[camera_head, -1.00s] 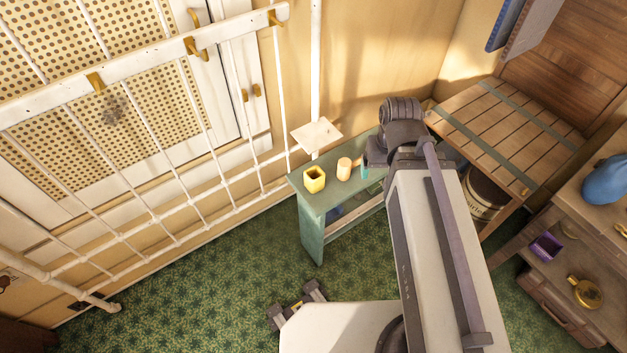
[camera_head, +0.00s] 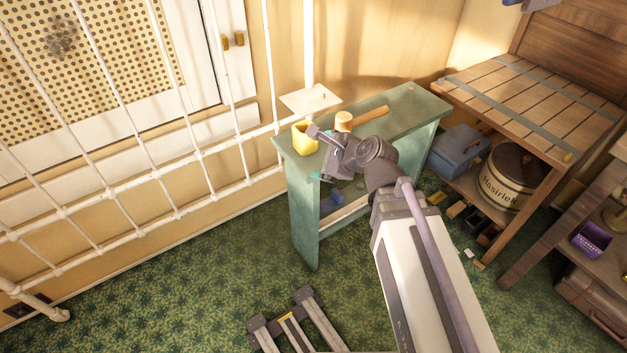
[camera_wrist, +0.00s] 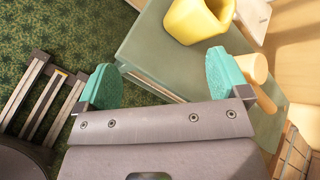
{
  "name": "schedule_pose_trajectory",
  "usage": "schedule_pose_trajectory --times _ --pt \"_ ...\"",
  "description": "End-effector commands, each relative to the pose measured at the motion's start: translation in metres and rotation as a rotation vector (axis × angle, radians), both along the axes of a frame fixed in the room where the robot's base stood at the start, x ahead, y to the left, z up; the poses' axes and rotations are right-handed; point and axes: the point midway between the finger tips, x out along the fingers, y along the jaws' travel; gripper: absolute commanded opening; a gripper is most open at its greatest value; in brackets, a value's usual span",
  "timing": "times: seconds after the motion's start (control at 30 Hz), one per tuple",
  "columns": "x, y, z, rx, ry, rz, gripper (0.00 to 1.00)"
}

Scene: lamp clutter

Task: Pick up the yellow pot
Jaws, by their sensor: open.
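The yellow pot (camera_head: 304,139) stands upright near the left end of a narrow green bench (camera_head: 415,104). It is square and open at the top, and my gripper partly hides it in the head view. In the wrist view the yellow pot (camera_wrist: 196,22) is at the top, beyond the fingertips and apart from them. My gripper (camera_head: 318,155) is at the bench's front edge, close to the pot. In the wrist view my gripper (camera_wrist: 160,88) shows two teal fingertips spread wide with nothing between them.
A wooden mallet (camera_head: 362,117) lies on the bench just right of the pot. A pale square plate (camera_head: 310,99) is behind the pot by the white railing (camera_head: 208,150). A slatted wooden table (camera_head: 530,100) stands at the right.

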Motion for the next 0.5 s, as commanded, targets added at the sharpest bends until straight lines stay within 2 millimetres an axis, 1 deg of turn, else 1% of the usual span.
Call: schedule_pose_trajectory --times 0.03,0.1,0.2,0.3,0.4,0.5 --pt "0.01 0.001 0.015 0.171 0.05 -0.143 0.94" --pt "0.021 -0.001 0.033 0.408 0.132 -0.324 0.94" --pt "0.028 -0.005 0.042 0.605 0.212 -0.467 0.94" --pt "0.029 -0.006 0.043 0.664 0.252 -0.512 0.94" --pt "0.03 -0.006 0.041 0.668 0.257 -0.514 0.94" --pt "0.04 0.0 0.035 0.665 0.257 -0.512 0.94"
